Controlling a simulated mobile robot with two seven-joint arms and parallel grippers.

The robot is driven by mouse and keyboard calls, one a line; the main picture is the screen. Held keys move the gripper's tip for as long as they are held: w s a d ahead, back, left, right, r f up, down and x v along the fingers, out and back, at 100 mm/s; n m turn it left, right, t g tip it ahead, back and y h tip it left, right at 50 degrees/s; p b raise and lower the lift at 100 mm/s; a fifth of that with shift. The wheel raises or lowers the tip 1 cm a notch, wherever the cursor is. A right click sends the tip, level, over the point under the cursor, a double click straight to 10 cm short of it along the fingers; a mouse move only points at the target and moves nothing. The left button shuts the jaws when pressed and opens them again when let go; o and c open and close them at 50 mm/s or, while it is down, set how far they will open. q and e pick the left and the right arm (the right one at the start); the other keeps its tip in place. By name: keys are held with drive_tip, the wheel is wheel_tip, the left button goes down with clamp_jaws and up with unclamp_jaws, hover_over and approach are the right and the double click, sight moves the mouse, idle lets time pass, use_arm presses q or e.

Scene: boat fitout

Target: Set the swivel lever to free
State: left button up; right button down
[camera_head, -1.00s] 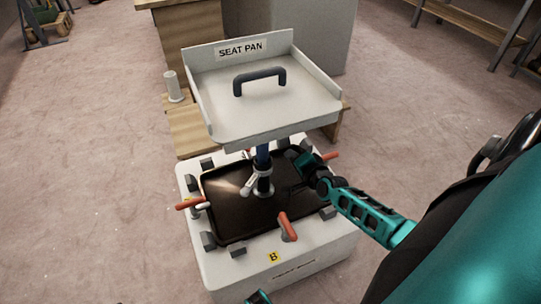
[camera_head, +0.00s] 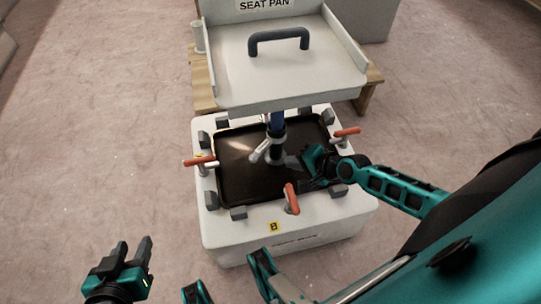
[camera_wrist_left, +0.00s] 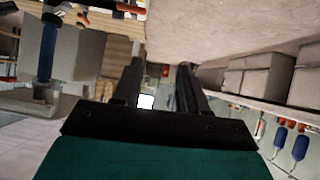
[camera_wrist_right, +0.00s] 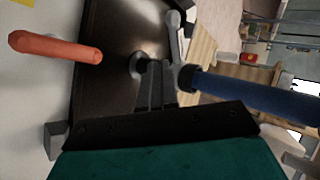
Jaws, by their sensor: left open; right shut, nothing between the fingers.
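A short silver lever (camera_head: 260,153) sticks out from the collar at the foot of the blue post (camera_head: 277,122), under the white seat pan (camera_head: 285,70). It looks like the swivel lever; any free marking is not readable. In the right wrist view the lever (camera_wrist_right: 173,38) and blue post (camera_wrist_right: 250,96) are close beyond the fingers. My right gripper (camera_head: 310,160) is shut and empty, low over the dark tray, just right of the post. Its fingertips (camera_wrist_right: 155,65) point at the collar; contact cannot be told. My left gripper (camera_head: 127,252) is open and empty, over the floor at lower left.
The dark tray (camera_head: 235,180) sits in a white base (camera_head: 235,237) with several grey blocks around it. Red-handled clamps stand at its left (camera_head: 199,161), front (camera_head: 291,198) and right (camera_head: 347,132). The seat pan overhangs the post. Floor to the left is clear.

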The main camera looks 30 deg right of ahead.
sight(262, 149)
use_arm(q)
drive_tip(key=d+b, duration=0.1)
drive_tip(key=f+b, duration=0.1)
drive_tip(key=b, duration=0.1)
drive_tip(key=shift+w+d+h, duration=0.3)
drive_tip(key=shift+w+d, duration=0.05)
drive_tip(key=shift+w, duration=0.05)
use_arm(e)
drive_tip(key=w+r+x, duration=0.1)
drive_tip(key=x, duration=0.8)
drive_tip(key=shift+a, duration=0.2)
use_arm(q)
drive_tip(key=shift+a+r, duration=0.15)
drive_tip(key=shift+r, duration=0.1)
use_arm(e)
drive_tip(key=shift+w+r, duration=0.15)
drive_tip(key=shift+r, duration=0.05)
